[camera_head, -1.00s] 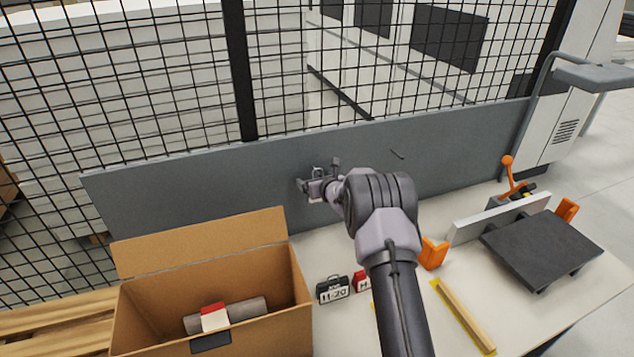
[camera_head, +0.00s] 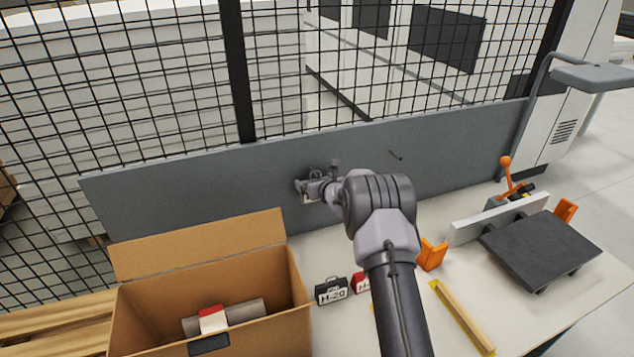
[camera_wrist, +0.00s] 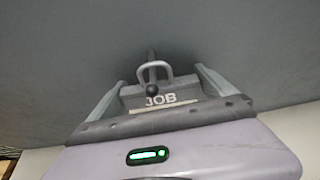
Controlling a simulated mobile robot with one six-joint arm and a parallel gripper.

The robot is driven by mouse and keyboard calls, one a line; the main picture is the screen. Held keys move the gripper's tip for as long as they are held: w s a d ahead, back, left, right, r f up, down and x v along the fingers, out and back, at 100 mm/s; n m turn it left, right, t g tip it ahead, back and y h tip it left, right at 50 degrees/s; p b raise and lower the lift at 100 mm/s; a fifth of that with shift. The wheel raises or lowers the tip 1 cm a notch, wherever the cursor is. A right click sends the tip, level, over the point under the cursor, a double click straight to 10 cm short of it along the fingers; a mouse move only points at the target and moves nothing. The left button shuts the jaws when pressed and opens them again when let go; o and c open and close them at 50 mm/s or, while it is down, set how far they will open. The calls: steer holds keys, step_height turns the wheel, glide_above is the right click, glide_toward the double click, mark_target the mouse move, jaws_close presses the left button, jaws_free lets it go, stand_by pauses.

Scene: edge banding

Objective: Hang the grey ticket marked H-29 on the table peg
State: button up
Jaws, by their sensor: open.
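In the wrist view, a grey ticket (camera_wrist: 130,100) with a pale label reading JOB sits between the fingers of my gripper (camera_wrist: 157,90). The lower part of its label is hidden, so its number cannot be read. A peg with a dark ball end (camera_wrist: 152,90) appears to pass through the ticket's pale wire loop (camera_wrist: 155,66). My gripper is open, with one finger on each side of the ticket. In the head view, my gripper (camera_head: 316,185) is close to the grey panel behind the table, and the ticket is mostly hidden there.
A black ticket marked H-20 (camera_head: 331,291) and a partly hidden red ticket (camera_head: 361,284) stand on the table. An open cardboard box (camera_head: 140,318) is at left. A thin dark hook (camera_head: 396,155) is on the panel (camera_head: 460,145). An orange bracket (camera_head: 432,254) stands right of my arm.

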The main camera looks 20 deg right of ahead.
steer(key=shift+a, duration=0.1)
steer(key=shift+s, duration=0.25)
steer(key=b+v, duration=0.1)
steer(key=v, duration=1.6)
